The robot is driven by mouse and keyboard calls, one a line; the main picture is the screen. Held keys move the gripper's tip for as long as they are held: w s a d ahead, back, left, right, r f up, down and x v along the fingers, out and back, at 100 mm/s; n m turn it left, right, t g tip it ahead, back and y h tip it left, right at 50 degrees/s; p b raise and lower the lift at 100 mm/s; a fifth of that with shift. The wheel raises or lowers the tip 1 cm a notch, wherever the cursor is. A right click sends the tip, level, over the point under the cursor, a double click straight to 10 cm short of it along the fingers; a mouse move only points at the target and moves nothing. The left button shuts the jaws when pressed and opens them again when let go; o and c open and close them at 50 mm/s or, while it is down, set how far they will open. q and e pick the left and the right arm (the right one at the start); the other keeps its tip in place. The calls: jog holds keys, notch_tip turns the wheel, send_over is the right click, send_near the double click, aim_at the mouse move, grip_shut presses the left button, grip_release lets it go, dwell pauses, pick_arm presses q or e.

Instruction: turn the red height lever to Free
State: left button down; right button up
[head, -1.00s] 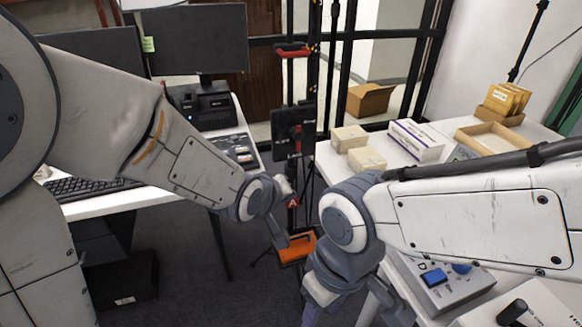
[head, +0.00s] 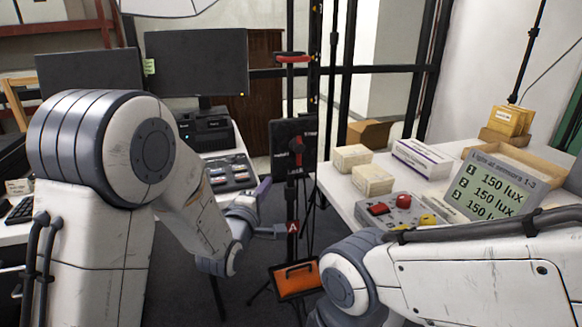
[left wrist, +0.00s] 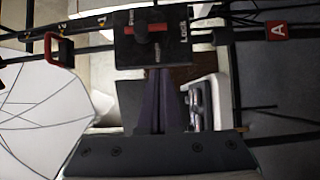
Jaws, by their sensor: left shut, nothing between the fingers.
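The red height lever (head: 297,157) sits on a black plate (head: 281,150) on the dark upright stand. My right gripper is out of view, below the frame's edge.
A red handle (head: 293,58) is higher on the stand, and a red A tag (head: 292,227) lower. Desk with monitors (head: 197,57) at left; table with boxes (head: 372,180) and a lux display (head: 487,190) at right.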

pick_arm(q)
send_near(298, 150)
jog(key=w+a+f, duration=0.3)
jog(key=w, duration=0.2)
jog(key=shift+w+d+f, duration=0.1)
jog(key=shift+w+d, duration=0.25)
jog(key=shift+d, duration=0.3)
jog(key=shift+w+d+f, duration=0.1)
jog(key=shift+w+d, duration=0.2)
jog(key=shift+d, duration=0.3)
jog(key=shift+w+d, duration=0.35)
jog(key=shift+d, duration=0.3)
